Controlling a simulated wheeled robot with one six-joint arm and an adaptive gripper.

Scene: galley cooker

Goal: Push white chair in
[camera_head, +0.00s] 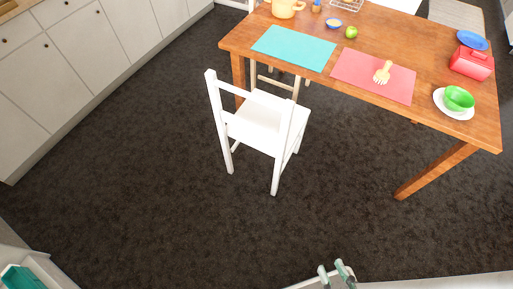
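The white chair (262,122) stands upright on the dark floor at the near side of the wooden table (437,92). Its backrest faces the lower left, toward me, and its seat points at the table. The front of the seat is close to the table's near edge, while the backrest stands clear of it. My gripper (332,268) shows at the bottom edge, well below and right of the chair. Its two greenish-grey fingers are apart with nothing seen between them. The rest of it is cut off by the frame.
A wooden chair or stool (275,82) shows partly behind the white chair, at the table. The table bears a teal mat (293,47), a red mat (356,75) and dishes. White cabinets (95,50) line the left. The dark floor (190,225) between is clear.

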